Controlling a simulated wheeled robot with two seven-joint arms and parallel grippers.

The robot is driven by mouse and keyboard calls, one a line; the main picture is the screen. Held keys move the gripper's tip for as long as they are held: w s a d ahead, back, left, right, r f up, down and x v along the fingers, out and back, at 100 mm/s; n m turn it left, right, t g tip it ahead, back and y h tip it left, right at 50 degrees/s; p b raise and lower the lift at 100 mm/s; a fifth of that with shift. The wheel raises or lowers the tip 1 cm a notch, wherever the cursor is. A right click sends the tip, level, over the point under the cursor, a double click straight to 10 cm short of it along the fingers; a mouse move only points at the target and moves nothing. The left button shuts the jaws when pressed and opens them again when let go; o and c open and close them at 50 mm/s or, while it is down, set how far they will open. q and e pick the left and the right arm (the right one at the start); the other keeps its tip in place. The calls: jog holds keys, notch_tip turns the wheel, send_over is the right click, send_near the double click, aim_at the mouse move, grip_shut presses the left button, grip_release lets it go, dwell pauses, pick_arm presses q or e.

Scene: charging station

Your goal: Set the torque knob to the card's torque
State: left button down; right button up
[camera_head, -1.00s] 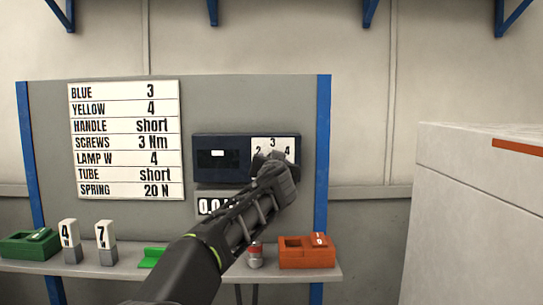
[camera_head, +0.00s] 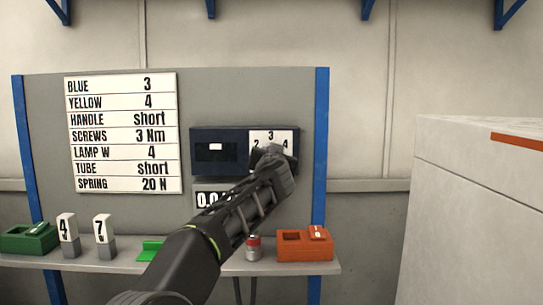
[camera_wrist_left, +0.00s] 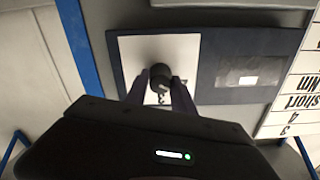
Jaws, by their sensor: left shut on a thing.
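The torque knob's white dial plate (camera_head: 287,136) shows 2, 3 and 4 on the dark blue box (camera_head: 215,163). In the left wrist view the black round knob (camera_wrist_left: 161,76) sits on the white plate (camera_wrist_left: 190,45). My left gripper (camera_wrist_left: 160,88) is shut on the knob, with a finger on either side. In the head view my left gripper (camera_head: 272,160) covers the knob, so its pointer cannot be read. My right gripper is not in view.
A shelf (camera_head: 200,266) runs below the panel. It holds a green box (camera_head: 30,240), blocks marked 4 (camera_head: 67,230) and 7 (camera_head: 104,230), a small red-and-grey cylinder (camera_head: 253,248) and an orange box (camera_head: 300,248). A white cabinet (camera_head: 470,210) stands at the right.

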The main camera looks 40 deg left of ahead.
pick_arm(q)
jog(key=shift+m, duration=0.4)
jog(key=shift+w+d+m+b, duration=0.1)
jog(key=shift+m+b, duration=0.6)
jog(key=shift+m, duration=4.8)
jog(key=c, duration=1.1)
grip_release()
jog(key=shift+o, duration=0.2)
jog(key=shift+f, duration=0.1)
